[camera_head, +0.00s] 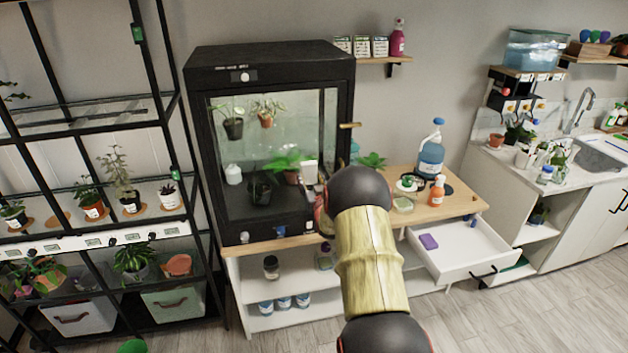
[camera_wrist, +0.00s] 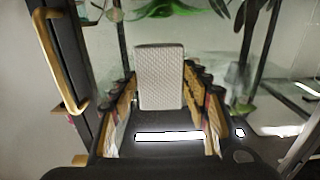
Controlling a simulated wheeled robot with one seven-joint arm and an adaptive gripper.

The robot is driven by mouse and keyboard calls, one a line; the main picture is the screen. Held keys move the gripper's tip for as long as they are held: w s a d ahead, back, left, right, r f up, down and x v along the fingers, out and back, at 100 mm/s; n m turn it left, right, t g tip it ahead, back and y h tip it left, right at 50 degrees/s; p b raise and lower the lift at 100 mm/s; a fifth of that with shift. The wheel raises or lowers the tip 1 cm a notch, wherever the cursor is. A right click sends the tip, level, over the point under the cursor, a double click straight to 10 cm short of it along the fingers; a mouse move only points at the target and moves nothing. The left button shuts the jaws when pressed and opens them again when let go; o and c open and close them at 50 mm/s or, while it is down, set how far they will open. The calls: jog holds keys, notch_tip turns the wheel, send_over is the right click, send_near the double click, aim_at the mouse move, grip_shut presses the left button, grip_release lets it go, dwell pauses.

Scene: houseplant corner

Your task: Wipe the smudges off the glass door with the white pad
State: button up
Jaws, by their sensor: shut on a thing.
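The glass door (camera_head: 262,170) is the front of a black cabinet in the head view, and it looks closed. The white pad (camera_head: 309,172) is upright at the lower right of the door. In the wrist view the textured pad (camera_wrist: 160,78) stands between the fingers of my gripper (camera_wrist: 163,92), which is shut on it. My gripper (camera_head: 317,190) is in front of the door's lower right, partly hidden by my arm. The pad's face towards the glass is hidden, and I cannot tell whether it touches. I cannot clearly make out smudges.
A brass handle (camera_wrist: 62,60) is left of my gripper in the wrist view. In the head view, a wooden counter (camera_head: 455,205) with bottles is to the right, above an open drawer (camera_head: 465,250). A black plant shelf (camera_head: 90,230) stands at left.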

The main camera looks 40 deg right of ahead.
jog(key=shift+w+a+b, duration=0.6)
jog(key=shift+w+a, duration=0.1)
jog(key=shift+a, duration=0.4)
jog(key=shift+w+a+b, duration=0.6)
jog(key=shift+w+a, duration=0.1)
jog(key=shift+a, duration=0.4)
jog(key=shift+w+a+b, duration=0.6)
jog(key=shift+w+a, duration=0.1)
jog(key=shift+a, duration=0.4)
jog(key=shift+a+r+p, duration=0.1)
jog(key=shift+r+p, duration=0.2)
jog(key=shift+r, duration=1.1)
jog(key=shift+s+d+f+b, duration=0.1)
jog(key=shift+s+d+b, duration=0.4)
jog(key=shift+d, duration=0.4)
jog(key=shift+s+d+f+b, duration=0.1)
jog(key=shift+s+d+b, duration=0.25)
jog(key=shift+s+d, duration=0.45)
jog(key=shift+s+d+f+b, duration=0.1)
jog(key=shift+s+d+b, duration=0.3)
jog(key=shift+d, duration=0.65)
jog(key=shift+s+d+r, duration=0.1)
jog(key=shift+s+d, duration=0.4)
jog(key=shift+d, duration=0.35)
jog(key=shift+s+d+b, duration=0.3)
jog(key=shift+s+d, duration=0.2)
jog(key=shift+d, duration=0.3)
jog(key=shift+s+d+b, duration=0.3)
jog(key=shift+s+d, duration=0.2)
jog(key=shift+d, duration=0.3)
